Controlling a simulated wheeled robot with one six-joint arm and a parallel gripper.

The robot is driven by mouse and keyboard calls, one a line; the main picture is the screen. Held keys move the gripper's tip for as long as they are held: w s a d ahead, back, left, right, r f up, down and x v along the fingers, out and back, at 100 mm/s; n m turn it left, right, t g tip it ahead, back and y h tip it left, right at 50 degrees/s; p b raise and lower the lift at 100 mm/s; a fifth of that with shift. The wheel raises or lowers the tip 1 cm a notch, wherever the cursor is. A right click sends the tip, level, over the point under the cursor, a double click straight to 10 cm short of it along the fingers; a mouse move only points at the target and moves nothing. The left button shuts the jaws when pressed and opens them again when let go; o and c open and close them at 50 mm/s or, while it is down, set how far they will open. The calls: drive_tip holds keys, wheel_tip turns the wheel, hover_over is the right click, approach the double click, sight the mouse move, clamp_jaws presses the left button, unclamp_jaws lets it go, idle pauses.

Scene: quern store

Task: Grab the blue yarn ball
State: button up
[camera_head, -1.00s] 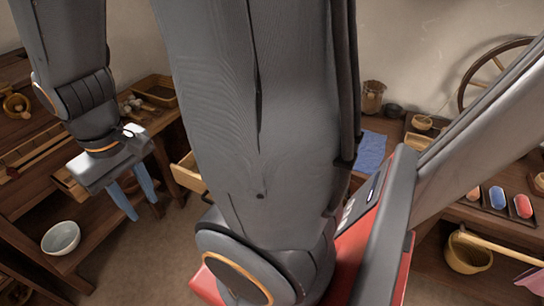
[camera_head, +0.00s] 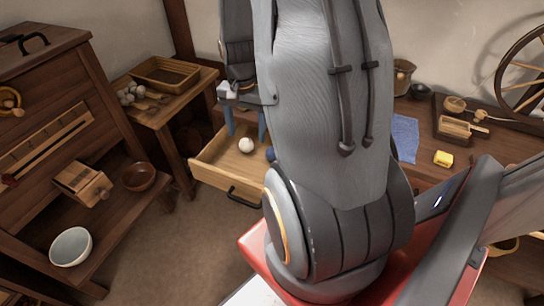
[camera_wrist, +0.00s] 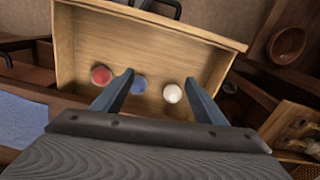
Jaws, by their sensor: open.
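The blue yarn ball (camera_wrist: 138,84) lies in an open wooden drawer (camera_wrist: 205,38), between a red ball (camera_wrist: 101,75) and a white ball (camera_wrist: 172,93). In the head view a bit of the blue ball (camera_head: 270,154) shows beside my arm, and the white ball (camera_head: 246,145) is in plain sight; the red one is hidden there. My gripper (camera_wrist: 158,80) is open and empty above the drawer. In the wrist view its left fingertip overlaps the left edge of the blue ball, and the white ball lies near the right finger. I see no contact.
The drawer's front (camera_head: 225,178) with a black handle juts out over the floor. A side table with a wooden tray (camera_head: 165,74) and pale balls stands left of it. Open floor is in front.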

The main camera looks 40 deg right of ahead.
drive_tip(key=d+f+m, duration=0.2)
drive_tip(key=d+f, duration=0.1)
drive_tip(key=d+f+m, duration=0.2)
drive_tip(key=d+f, duration=0.1)
drive_tip(key=d, duration=0.1)
drive_tip(key=d+f+m+b, duration=0.1)
drive_tip(key=d+f, duration=0.2)
drive_tip(key=shift+s+d+m, duration=0.3)
drive_tip(key=shift+s+m, duration=0.05)
drive_tip(key=shift+m, duration=0.05)
drive_tip(key=shift+w+f+p, duration=0.2)
drive_tip(key=shift+f+p, duration=0.1)
drive_tip(key=shift+f, duration=3.45)
drive_tip(key=c, duration=1.1)
